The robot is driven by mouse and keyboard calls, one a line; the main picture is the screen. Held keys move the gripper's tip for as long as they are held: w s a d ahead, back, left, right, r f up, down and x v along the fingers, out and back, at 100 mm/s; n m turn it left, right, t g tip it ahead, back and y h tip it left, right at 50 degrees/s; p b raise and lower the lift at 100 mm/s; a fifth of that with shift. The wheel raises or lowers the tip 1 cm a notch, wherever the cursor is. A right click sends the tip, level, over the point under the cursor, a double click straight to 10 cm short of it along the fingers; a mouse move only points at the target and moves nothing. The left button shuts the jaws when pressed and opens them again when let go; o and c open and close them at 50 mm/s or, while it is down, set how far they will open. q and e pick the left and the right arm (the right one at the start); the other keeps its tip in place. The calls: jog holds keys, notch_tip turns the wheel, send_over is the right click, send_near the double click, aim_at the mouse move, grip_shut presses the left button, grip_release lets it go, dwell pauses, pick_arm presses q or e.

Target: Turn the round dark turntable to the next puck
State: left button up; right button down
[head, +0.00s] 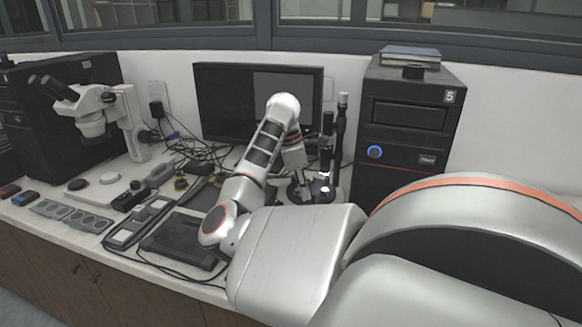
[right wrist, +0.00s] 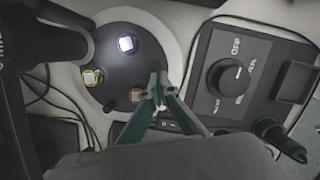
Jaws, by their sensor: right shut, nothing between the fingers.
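The round dark turntable (right wrist: 105,62) fills the upper left of the right wrist view, set on a pale round base. My right gripper (right wrist: 158,88) is shut and empty. Its fingertips appear over the turntable's right edge, just right of the orange-ringed puck; whether they touch is unclear. My left gripper is not in view.
A dark control box with a knob (right wrist: 228,76) stands right of the turntable. A black column (right wrist: 38,48) and cables are at its left. In the head view, a monitor (head: 225,100) stands behind, a computer tower (head: 405,130) right, and a microscope (head: 95,110) left.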

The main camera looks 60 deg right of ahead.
aim_at(326, 190)
jog(key=shift+s+d+n, duration=0.25)
jog(key=shift+s+n, duration=0.5)
jog(key=shift+n, duration=0.45)
jog(key=shift+s+d+n+t+h+p, duration=0.2)
jog(key=shift+s+d+n+t+p, duration=0.2)
jog(key=shift+n, duration=0.45)
jog(key=shift+s+d+n+t+h+p, duration=0.25)
jog(key=shift+s+n, duration=0.2)
jog(key=shift+n, duration=0.4)
jog(key=shift+s+d+n+p, duration=0.3)
jog(key=shift+s+d+n, duration=0.1)
jog(key=shift+n, duration=0.5)
jog(key=shift+s+d+n+t, duration=0.25)
jog(key=shift+d+n+t, duration=0.15)
jog(key=shift+n, duration=0.5)
jog(key=shift+s+d, duration=0.1)
jog(key=shift+d, duration=0.1)
jog(key=shift+s+d, duration=0.1)
jog(key=shift+d, duration=0.1)
